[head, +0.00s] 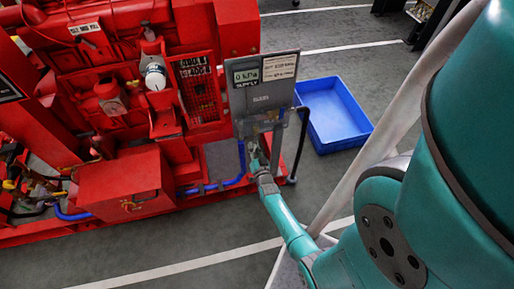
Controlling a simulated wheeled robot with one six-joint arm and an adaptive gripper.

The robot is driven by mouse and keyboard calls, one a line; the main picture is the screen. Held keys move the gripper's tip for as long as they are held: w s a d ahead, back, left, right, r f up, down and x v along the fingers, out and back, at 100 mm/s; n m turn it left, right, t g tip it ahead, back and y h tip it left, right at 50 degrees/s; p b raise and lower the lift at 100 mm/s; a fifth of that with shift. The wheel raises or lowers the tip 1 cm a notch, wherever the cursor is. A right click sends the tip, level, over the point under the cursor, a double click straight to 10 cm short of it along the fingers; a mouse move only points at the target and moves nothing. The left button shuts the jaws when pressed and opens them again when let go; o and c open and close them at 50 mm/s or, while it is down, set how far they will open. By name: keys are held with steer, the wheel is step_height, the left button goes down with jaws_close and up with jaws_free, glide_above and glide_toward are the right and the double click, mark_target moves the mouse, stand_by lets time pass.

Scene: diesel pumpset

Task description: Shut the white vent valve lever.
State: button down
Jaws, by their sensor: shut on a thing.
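My gripper (257,158) is small in the head view, just below the grey gauge panel (265,85). It is at the pipework under the panel and shut on a small part there, which appears to be the white vent valve lever. The jaws hide most of that part, so its angle cannot be told. The panel's display reads 0 kPa, with "SUPPLY" beneath it.
The red diesel pumpset (125,190) fills the left, close beside my gripper. A blue tray (335,112) lies on the floor right of the panel. A dark post (301,145) stands just right of my gripper. The grey floor (180,245) in front is clear.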

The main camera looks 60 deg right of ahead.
steer(key=m, duration=0.1)
steer(key=w+a+m, duration=0.1)
steer(key=shift+r+m, duration=0.35)
steer(key=shift+m, duration=0.05)
steer(key=shift+w+a+r+m, duration=0.3)
steer(key=shift+r+m, duration=0.45)
steer(key=shift+m, duration=0.95)
steer(key=shift+w+a+r+m, duration=0.2)
steer(key=shift+r+m, duration=0.5)
steer(key=shift+m, duration=1)
steer(key=shift+w+a+r+m, duration=0.3)
steer(key=shift+r+m, duration=0.45)
steer(key=shift+m, duration=0.95)
steer(key=shift+d, duration=0.1)
steer(key=c, duration=1)
jaws_free()
steer(key=shift+c, duration=0.2)
